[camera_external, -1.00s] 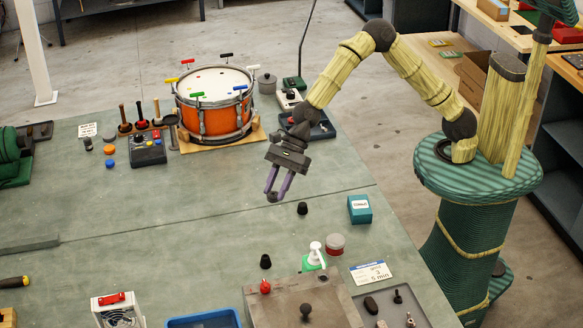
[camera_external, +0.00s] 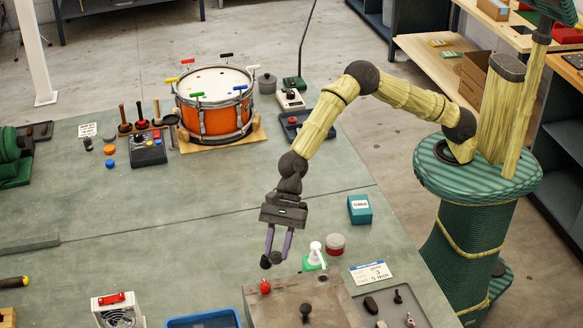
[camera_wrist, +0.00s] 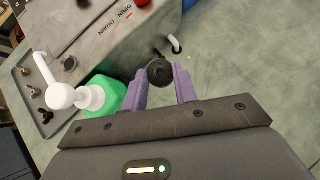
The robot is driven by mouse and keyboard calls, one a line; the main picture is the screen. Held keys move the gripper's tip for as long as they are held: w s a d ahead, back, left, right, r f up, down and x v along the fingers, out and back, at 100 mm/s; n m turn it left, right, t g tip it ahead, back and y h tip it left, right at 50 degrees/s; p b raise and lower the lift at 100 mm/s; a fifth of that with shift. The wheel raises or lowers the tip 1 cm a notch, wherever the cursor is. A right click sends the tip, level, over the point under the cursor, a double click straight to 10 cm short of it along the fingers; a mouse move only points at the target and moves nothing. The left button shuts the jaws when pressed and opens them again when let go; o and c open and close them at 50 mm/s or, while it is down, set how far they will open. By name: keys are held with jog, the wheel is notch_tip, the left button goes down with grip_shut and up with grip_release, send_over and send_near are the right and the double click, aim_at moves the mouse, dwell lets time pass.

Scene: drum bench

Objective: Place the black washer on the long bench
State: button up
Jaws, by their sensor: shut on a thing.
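My gripper (camera_external: 272,258) points down low over the grey-green long bench (camera_external: 200,215), near its front part. Its purple fingers are shut on a small round black piece, which looks like the black washer (camera_wrist: 159,73); in the wrist view it sits between the fingertips. In the external view dark shapes overlap at the fingertips. A small black tapered piece stands right there, so I cannot tell exactly where the washer ends. Whether the washer touches the bench is unclear.
A grey box (camera_external: 300,292) with a red knob (camera_external: 265,287) is just in front of my gripper. Bare bench lies to the left.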

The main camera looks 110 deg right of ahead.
jog(key=shift+f, duration=0.1)
send_over(279, 274)
jog(key=a, duration=0.2)
jog(key=shift+w+a+f+p, duration=0.1)
jog(key=shift+w+f+p, duration=0.1)
jog(key=shift+f, duration=1.35)
jog(key=shift+w+a+f+p, duration=0.1)
jog(key=shift+w+f, duration=0.05)
jog(key=shift+f, duration=1.4)
jog(key=shift+f, duration=1.9)
jog(key=shift+f, duration=0.2)
jog(key=o, duration=1)
jog(key=shift+r, duration=0.1)
